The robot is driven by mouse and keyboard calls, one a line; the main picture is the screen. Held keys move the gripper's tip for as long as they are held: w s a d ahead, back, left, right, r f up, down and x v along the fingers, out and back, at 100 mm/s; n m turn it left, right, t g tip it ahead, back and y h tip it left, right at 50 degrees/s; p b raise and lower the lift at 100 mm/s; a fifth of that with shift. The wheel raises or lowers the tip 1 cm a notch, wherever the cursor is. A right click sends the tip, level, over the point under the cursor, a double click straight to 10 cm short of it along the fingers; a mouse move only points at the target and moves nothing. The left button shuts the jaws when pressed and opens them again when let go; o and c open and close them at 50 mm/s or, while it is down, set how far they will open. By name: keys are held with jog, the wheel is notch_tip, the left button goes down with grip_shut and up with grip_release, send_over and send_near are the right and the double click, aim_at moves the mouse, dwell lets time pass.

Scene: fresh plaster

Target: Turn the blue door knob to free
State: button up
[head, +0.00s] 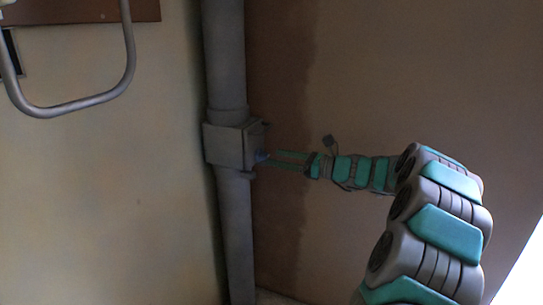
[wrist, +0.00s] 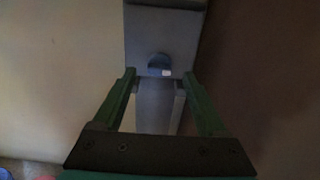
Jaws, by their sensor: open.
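The blue knob (wrist: 158,65) is a small round knob with a pale mark at its lower edge, on the face of a grey box. It also shows in the head view (head: 261,156), small and partly hidden, on the right side of the box (head: 229,146). My gripper (wrist: 160,74) is open, its two green fingers apart to the left and right of the knob and slightly below it in the wrist view. In the head view my gripper (head: 272,158) reaches in from the right, its tips close to the knob. Whether the fingers touch it I cannot tell.
The box sits on a grey vertical pipe (head: 225,60) in the wall corner. A bent grey metal rail (head: 85,105) sticks out at the upper left. The brown wall (head: 350,80) behind my arm looks bare. Coloured items (wrist: 20,172) lie low at the left, unclear.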

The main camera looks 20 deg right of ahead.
aim_at(262, 156)
jog(key=shift+x, duration=1.45)
jog(key=shift+c, duration=0.2)
grip_shut()
